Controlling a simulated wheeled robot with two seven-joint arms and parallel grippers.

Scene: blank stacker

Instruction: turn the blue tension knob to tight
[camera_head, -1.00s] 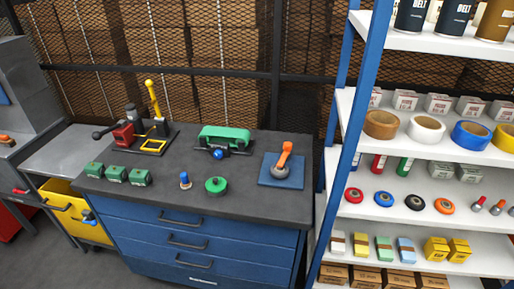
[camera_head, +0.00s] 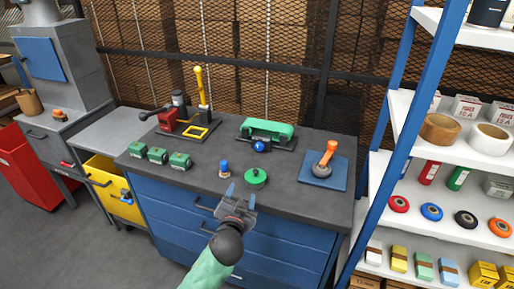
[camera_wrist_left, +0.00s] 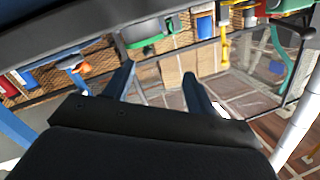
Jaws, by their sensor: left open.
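A blue round knob (camera_head: 260,146) sits at the front of a green-topped unit (camera_head: 268,128) on the dark bench top (camera_head: 215,151). Its turn position is too small to read. A smaller blue-topped piece (camera_head: 224,167) stands in front of it, beside a round green disc (camera_head: 256,177). My left gripper (camera_head: 240,191) is open and empty at the bench's front edge, nearer to me than these pieces and apart from the knob. Its two fingers (camera_wrist_left: 160,85) also show in the left wrist view, with nothing between them. My right gripper is out of view.
A red press with a yellow lever (camera_head: 199,88) stands at the back left. Small green blocks (camera_head: 158,155) line the left. An orange-handled tool stands on a blue plate (camera_head: 322,174) at the right. A shelf with a blue post (camera_head: 396,125) rises farther right.

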